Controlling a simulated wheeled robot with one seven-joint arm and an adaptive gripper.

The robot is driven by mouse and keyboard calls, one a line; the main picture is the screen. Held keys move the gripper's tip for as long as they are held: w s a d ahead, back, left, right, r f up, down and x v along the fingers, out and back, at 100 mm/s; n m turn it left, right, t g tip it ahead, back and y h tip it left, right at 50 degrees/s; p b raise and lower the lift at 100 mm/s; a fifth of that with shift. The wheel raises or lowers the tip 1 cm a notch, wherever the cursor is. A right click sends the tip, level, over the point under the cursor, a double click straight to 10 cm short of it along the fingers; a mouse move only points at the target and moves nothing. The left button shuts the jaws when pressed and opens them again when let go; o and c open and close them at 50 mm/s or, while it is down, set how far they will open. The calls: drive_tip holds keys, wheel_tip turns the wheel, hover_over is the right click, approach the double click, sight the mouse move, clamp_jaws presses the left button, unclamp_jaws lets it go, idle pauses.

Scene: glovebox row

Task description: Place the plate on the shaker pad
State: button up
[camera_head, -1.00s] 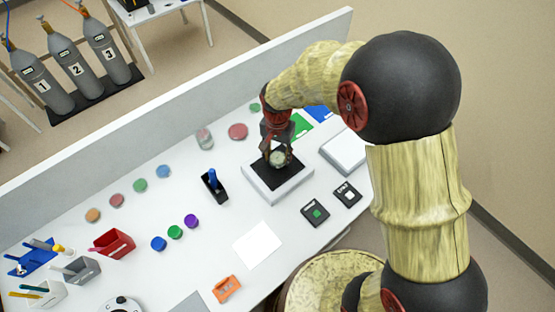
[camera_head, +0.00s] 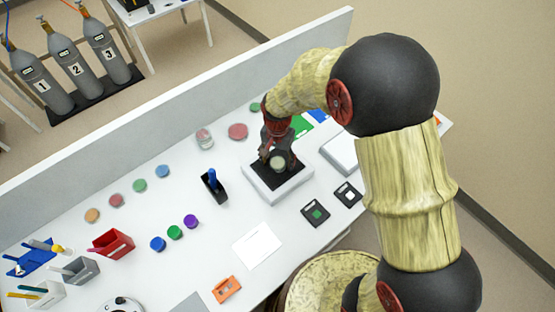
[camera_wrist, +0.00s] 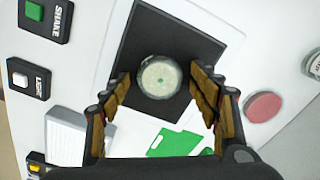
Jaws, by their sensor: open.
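The plate (camera_head: 278,162) is a small clear round dish with pale greenish contents. It is on the black shaker pad (camera_head: 261,172), whose white base (camera_head: 283,195) stands on the bench. In the wrist view the plate (camera_wrist: 159,77) lies flat over the black pad (camera_wrist: 200,45), near the pad's edge. My gripper (camera_head: 277,155) is over the pad. In the wrist view my gripper (camera_wrist: 160,84) is open, with one finger on each side of the plate and visible gaps between. The head view does not show the plate's underside.
The SHAKE switch (camera_head: 315,213) and LIGHT switch (camera_head: 347,194) lie in front of the pad. A white box (camera_head: 340,152) stands to the right. A black holder with a blue item (camera_head: 214,186) is to the left. Green cards (camera_wrist: 175,141) lie behind the pad.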

drive_tip(key=s+d+r+n+t+p, duration=0.1)
drive_tip(key=s+d+r, duration=0.1)
drive_tip(key=r, duration=0.9)
drive_tip(key=s+d+r+t, duration=0.1)
drive_tip(key=d+r, duration=0.2)
drive_tip(key=r, duration=0.7)
drive_tip(key=s+d+r+n+t, duration=0.1)
drive_tip(key=s+d+r, duration=0.3)
drive_tip(key=s, duration=0.4)
drive_tip(key=s+d+r+n+t, duration=0.2)
drive_tip(key=s+d+r, duration=0.3)
drive_tip(key=s, duration=0.4)
drive_tip(key=shift+d+r+n+t, duration=0.15)
drive_tip(key=shift+r+n+t, duration=0.15)
drive_tip(key=shift+r+n, duration=0.45)
drive_tip(key=shift+f, duration=0.15)
wheel_tip(320, 180, down, 9)
drive_tip(key=b, duration=0.9)
drive_tip(key=shift+f, duration=0.2)
